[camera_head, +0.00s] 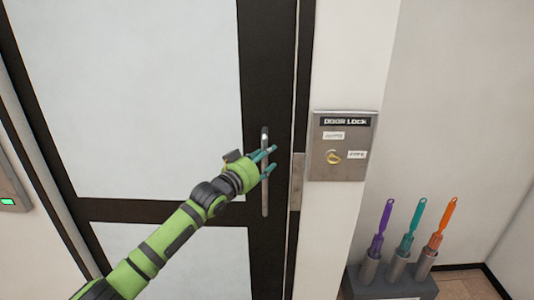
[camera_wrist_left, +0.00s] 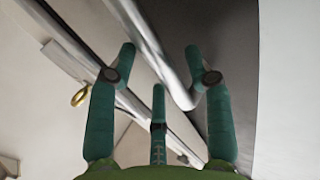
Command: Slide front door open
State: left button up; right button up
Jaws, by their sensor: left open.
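The front door (camera_head: 150,211) has a dark frame and large pale panels, and fills the left and middle of the head view. Its upright silver bar handle (camera_head: 265,195) is on the right-hand dark stile. My left gripper (camera_head: 268,160) is at the handle's mid-height, its teal fingers reaching over or beside it. In the left wrist view the fingers (camera_wrist_left: 160,75) are spread apart. The handle (camera_wrist_left: 172,62) runs between them at a slant; I cannot tell whether any finger touches it. My right gripper is in neither view.
A metal door lock panel (camera_head: 344,145) with a yellow knob is on the wall right of the door. A grey stand (camera_head: 390,284) with purple, teal and orange brushes is at the lower right. A wall panel with a lit screen (camera_head: 8,201) is at the left edge.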

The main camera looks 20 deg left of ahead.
pick_arm(q)
jog(key=shift+w+d, duration=0.1)
jog(key=shift+w, duration=0.35)
grip_shut()
